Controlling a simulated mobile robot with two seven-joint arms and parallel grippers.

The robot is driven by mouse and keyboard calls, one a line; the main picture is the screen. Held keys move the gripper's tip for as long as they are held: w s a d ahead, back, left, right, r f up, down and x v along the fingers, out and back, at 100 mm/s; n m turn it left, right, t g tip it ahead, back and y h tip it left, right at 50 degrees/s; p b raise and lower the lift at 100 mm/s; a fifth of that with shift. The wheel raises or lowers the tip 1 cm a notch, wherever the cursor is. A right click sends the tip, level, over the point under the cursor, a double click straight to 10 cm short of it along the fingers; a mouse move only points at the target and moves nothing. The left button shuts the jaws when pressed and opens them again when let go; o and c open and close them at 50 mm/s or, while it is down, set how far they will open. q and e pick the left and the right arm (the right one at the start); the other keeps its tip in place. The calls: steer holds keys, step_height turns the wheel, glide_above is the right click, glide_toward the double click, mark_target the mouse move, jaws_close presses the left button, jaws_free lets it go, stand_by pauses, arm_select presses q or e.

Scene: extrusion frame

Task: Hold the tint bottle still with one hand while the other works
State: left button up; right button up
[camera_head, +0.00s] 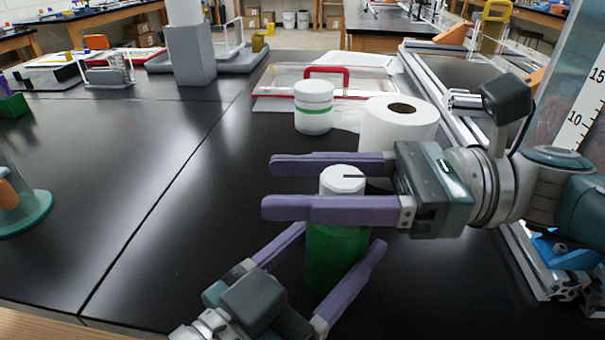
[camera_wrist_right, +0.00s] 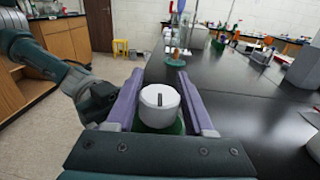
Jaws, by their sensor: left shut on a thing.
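The tint bottle (camera_head: 338,245) stands upright on the black table, with a dark green body and a white cap (camera_head: 342,180) bearing a dark mark. My left gripper (camera_head: 343,241), coming from the lower left, is shut on the green body, one finger on each side. My right gripper (camera_head: 268,186) comes in from the right with its fingers level, one behind and one in front of the cap. The front finger hides the bottle's neck. In the right wrist view the cap (camera_wrist_right: 158,105) sits between the right fingers with narrow gaps, so that gripper looks open.
A white paper roll (camera_head: 398,128) and a white jar with a green band (camera_head: 314,108) stand close behind the bottle. A red-handled clear panel (camera_head: 327,78) lies further back. Metal extrusions (camera_head: 545,262) flank the right side. The table at left is mostly clear.

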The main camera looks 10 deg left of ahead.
steer(key=shift+o, duration=1.4)
steer(key=shift+r, duration=0.1)
step_height(320, 180, up, 10)
